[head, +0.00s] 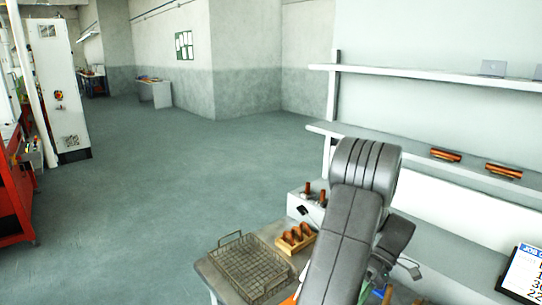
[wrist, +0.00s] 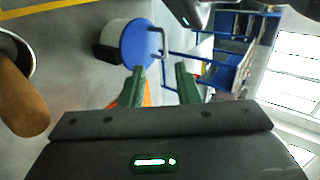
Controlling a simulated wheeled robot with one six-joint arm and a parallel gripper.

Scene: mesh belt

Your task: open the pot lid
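In the wrist view my gripper (wrist: 160,76) has two green fingers standing apart, with no object seen between them. I cannot identify a pot or its lid for certain. At the left edge of the wrist view is a large brown wooden-looking cylinder (wrist: 20,100), close to the camera, with part of a pale curved rim (wrist: 33,42) above it. Both are cut off by the frame. A bent metal rod (wrist: 164,43) shows beyond the fingertips; what it belongs to is unclear. In the head view my dark grey arm covers the gripper and much of the bench.
A wire basket (head: 252,262) and a wooden block rack (head: 296,238) sit on the bench left of my arm. A grey box (head: 298,203) stands behind them. Shelves (head: 430,78) line the right wall. A blue-topped drum or stool (wrist: 138,45) stands beyond my gripper.

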